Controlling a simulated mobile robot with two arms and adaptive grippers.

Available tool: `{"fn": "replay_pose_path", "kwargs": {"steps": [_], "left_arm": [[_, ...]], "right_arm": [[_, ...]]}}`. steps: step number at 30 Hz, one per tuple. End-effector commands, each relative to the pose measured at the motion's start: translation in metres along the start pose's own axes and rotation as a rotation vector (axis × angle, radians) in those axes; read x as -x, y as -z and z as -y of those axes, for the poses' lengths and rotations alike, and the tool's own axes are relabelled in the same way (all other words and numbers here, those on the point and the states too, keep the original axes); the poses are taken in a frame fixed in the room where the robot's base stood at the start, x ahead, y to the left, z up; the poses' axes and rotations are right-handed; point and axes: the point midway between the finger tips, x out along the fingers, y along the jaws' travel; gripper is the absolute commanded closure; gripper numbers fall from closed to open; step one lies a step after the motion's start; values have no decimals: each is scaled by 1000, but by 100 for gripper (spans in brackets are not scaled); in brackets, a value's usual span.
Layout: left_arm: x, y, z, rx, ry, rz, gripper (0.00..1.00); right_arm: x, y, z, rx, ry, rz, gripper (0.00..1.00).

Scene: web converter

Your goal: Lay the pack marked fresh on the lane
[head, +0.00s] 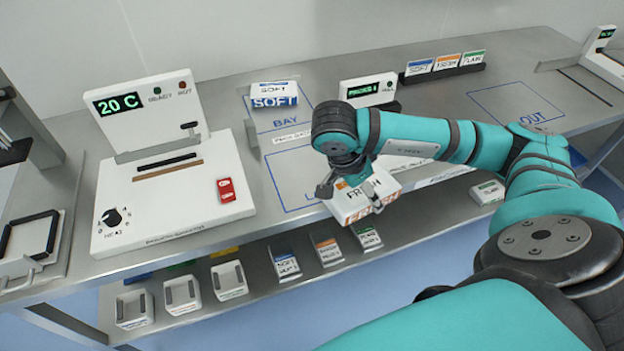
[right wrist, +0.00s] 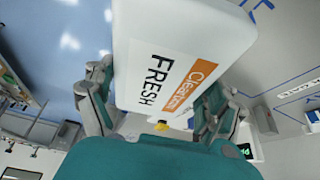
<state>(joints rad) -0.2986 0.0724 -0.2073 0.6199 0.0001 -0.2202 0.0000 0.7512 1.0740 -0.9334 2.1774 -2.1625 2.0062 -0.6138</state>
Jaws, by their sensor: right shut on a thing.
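The pack marked FRESH (head: 362,200), white with an orange stripe, is in my right gripper (head: 343,186). In the right wrist view the pack (right wrist: 180,50) fills the top middle, with a finger of the right gripper (right wrist: 158,98) on each side. The pack is over the bench's front edge, beside and partly over the right part of a blue outlined area (head: 287,183). That area's label starts with L; the arm and pack hide the rest, so I cannot fully read it as the lane. My left gripper is not in view.
A SOFT pack (head: 274,96) stands at the BAY outline behind. A white machine (head: 170,190) reading 20 C is on the left. The OUT outline (head: 515,103) at right is empty. Small bins and cards sit on a lower shelf (head: 250,310).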

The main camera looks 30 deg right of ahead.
Motion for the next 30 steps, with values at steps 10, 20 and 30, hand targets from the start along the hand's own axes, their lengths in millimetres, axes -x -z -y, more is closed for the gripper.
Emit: {"fn": "replay_pose_path", "kwargs": {"steps": [10, 20, 30], "left_arm": [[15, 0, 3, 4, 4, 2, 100], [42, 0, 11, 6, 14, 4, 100], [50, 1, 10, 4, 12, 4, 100]], "right_arm": [[-6, 3, 24, -176, -68, 6, 60], [-4, -24, 106, -173, -68, 4, 60], [-8, -37, 142, -170, -68, 2, 60]]}}
